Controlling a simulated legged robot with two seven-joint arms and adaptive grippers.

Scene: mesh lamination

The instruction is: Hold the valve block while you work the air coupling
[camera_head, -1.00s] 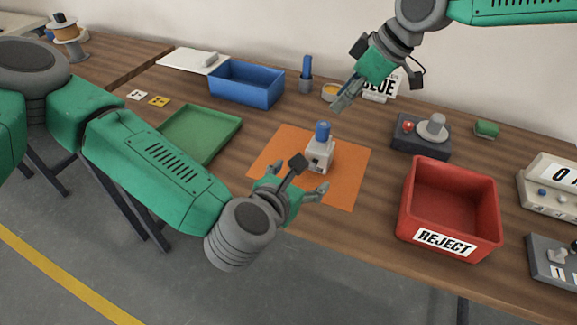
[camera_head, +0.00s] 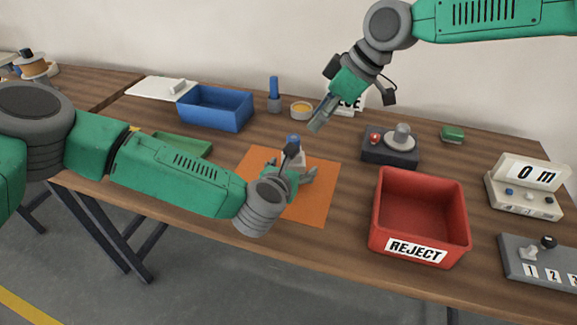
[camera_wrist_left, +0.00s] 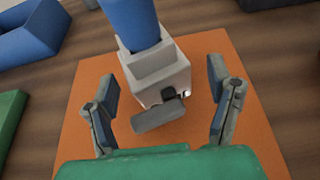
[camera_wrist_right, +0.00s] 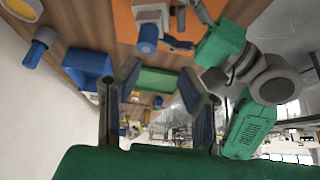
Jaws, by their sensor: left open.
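The valve block (camera_head: 294,159) is pale and stands upright on an orange mat (camera_head: 318,205), with the blue air coupling (camera_head: 293,141) on top. In the left wrist view, the block (camera_wrist_left: 165,82) sits between the fingers of my left gripper (camera_wrist_left: 162,82), with a gap on each side. A dark grey bar (camera_wrist_left: 158,116) projects from its near face. My left gripper (camera_head: 292,172) is open and partly hides the block in the head view. My right gripper (camera_head: 319,122) hangs above and behind the block; its fingers (camera_wrist_right: 158,75) are apart and empty.
A red REJECT bin (camera_head: 420,248) stands right of the mat. A blue bin (camera_head: 215,110), a blue-topped tool (camera_head: 274,95) and a round dish (camera_head: 301,110) stand behind. A dark box with a grey knob (camera_head: 390,150) is at the back right. A green tray (camera_head: 185,143) lies left.

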